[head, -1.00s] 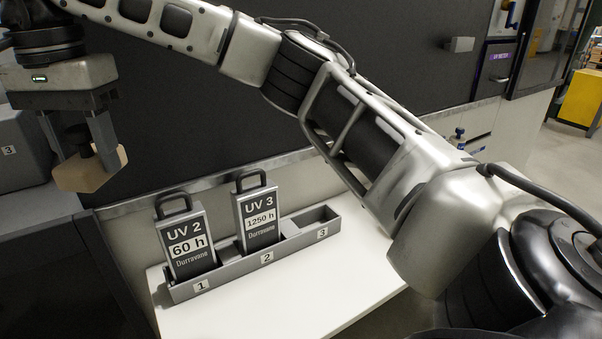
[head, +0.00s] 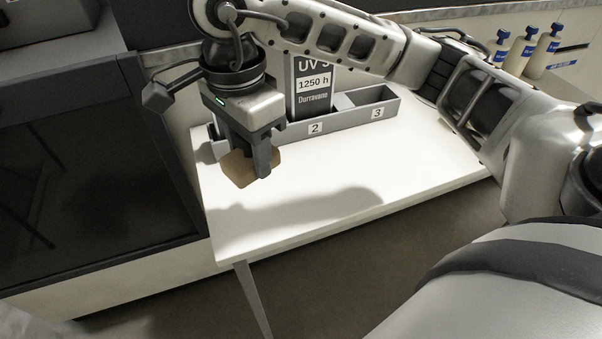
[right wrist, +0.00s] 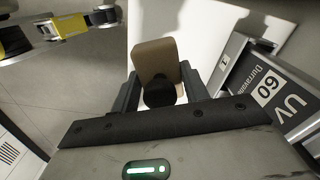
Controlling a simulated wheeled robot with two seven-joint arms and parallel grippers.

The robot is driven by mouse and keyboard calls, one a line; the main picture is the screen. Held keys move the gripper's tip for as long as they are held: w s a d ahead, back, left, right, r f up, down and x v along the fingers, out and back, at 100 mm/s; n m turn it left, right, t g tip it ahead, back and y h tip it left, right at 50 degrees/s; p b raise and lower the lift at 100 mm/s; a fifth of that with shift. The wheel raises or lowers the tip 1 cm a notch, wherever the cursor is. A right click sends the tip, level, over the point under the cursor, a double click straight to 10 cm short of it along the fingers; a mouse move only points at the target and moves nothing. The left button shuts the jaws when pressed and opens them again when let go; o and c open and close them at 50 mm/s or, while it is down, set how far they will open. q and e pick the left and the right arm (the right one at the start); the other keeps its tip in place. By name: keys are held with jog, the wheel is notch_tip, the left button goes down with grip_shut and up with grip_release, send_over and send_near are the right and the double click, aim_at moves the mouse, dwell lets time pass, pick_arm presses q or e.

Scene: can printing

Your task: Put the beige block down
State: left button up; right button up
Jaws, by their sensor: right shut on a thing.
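The beige block (head: 238,168) is in my right gripper (head: 262,160), above the left part of the white table (head: 330,195). In the right wrist view the block (right wrist: 155,58) sits between the two fingers of the gripper (right wrist: 160,85), which are shut on a dark round knob (right wrist: 160,92) on it. The head view does not clearly show whether the block touches the table. My left gripper is not in view.
A grey rack (head: 345,122) with numbered slots stands at the table's back, holding a UV 3 cartridge (head: 313,90). A UV 60 h cartridge (right wrist: 262,85) shows close beside the gripper in the right wrist view. The table's front and right are clear. Several bottles (head: 540,50) stand far right.

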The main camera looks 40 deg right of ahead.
send_over(301, 191)
jog(key=a, duration=0.1)
notch_tip(301, 191, down, 6)
jog(key=shift+a+r+p, duration=0.1)
jog(key=shift+p, duration=0.3)
jog(key=shift+d+f, duration=0.4)
jog(key=shift+f, duration=0.2)
jog(key=f+p, duration=0.1)
jog(key=f, duration=0.2)
jog(key=shift+d, duration=0.2)
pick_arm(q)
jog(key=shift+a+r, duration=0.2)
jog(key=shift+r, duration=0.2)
pick_arm(e)
jog(key=shift+f, duration=0.2)
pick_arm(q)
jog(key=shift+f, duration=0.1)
pick_arm(e)
jog(key=shift+f, duration=0.1)
jog(key=o, duration=0.5)
jog(key=shift+f+b, duration=0.1)
jog(key=shift+b, duration=0.2)
jog(key=shift+c, duration=0.2)
jog(key=o, duration=0.4)
